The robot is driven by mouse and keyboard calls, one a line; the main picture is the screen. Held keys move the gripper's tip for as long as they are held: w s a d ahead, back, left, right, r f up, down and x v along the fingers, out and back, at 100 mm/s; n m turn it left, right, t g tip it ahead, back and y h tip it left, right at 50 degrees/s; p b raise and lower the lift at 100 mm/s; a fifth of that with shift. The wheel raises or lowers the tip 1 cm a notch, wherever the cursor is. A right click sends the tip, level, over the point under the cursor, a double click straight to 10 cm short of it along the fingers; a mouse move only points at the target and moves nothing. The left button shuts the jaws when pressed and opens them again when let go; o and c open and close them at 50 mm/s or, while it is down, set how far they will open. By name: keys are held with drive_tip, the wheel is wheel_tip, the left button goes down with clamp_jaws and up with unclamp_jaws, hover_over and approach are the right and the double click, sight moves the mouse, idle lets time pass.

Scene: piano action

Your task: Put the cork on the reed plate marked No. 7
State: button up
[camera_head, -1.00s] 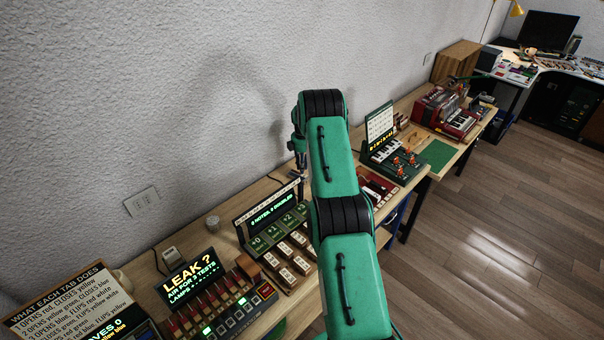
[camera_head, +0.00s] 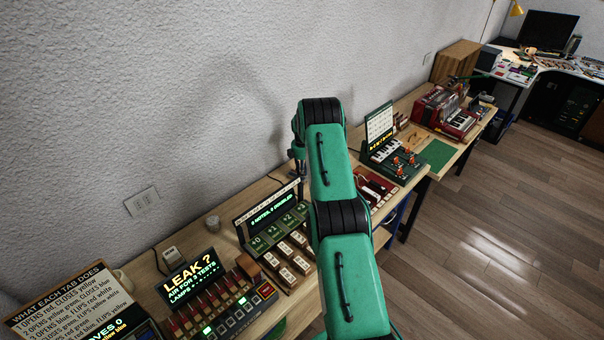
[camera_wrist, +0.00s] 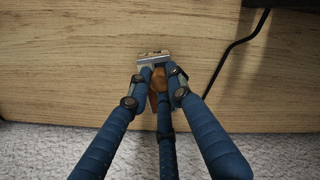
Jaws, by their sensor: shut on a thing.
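In the wrist view, my gripper (camera_wrist: 160,75) has its blue fingers closed on a small brown-orange piece that looks like the cork (camera_wrist: 157,82). The fingers cover much of it. A small pale metallic plate-like piece (camera_wrist: 152,57) shows right at the fingertips, against bare wood. No number can be read on it, and I cannot tell whether the cork touches it. In the head view my arm hides most of the area around the gripper, and no plate marked No. 7 can be made out.
A leak tester with a lit screen (camera_head: 188,278) and a green note panel with white blocks (camera_head: 285,225) stand on the bench at left. A small keyboard unit (camera_head: 392,160) and red accordion (camera_head: 445,112) stand farther right. A black cable (camera_wrist: 237,45) crosses the wood.

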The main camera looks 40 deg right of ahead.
drive_tip(key=shift+f, duration=0.1)
drive_tip(key=shift+o, duration=1.2)
drive_tip(key=o, duration=0.4)
drive_tip(key=shift+o, duration=0.2)
wheel_tip(320, 180, up, 12)
drive_tip(key=b, duration=0.1)
drive_tip(key=shift+a+r, duration=0.1)
drive_tip(key=shift+r, duration=0.15)
